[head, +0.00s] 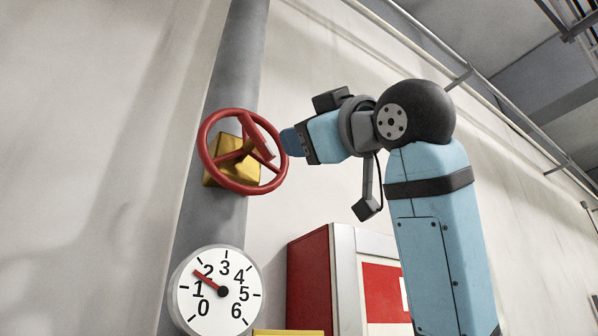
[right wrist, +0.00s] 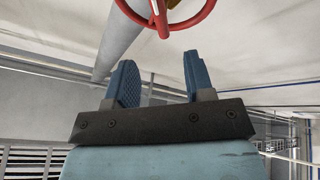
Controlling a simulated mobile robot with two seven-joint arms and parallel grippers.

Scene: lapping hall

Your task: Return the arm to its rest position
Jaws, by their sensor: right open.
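My right arm, blue and black, rises from the lower right of the head view. Its right gripper (head: 288,142) is beside the right rim of a red handwheel (head: 203,153), close to it; I cannot tell from this view whether they touch. In the right wrist view the two blue fingers of the gripper (right wrist: 158,82) stand apart with nothing between them, and the red handwheel (right wrist: 162,22) is beyond the fingertips at the top edge. The wheel sits on a yellow valve body (head: 216,172) on a grey pipe. My left gripper is not in view.
The grey vertical pipe (head: 228,70) runs along a pale wall. A round white gauge (head: 237,270) is below the wheel, its red needle near 2. A red and white cabinet (head: 345,270) stands behind my arm. A thin pipe (head: 425,38) runs along the upper right.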

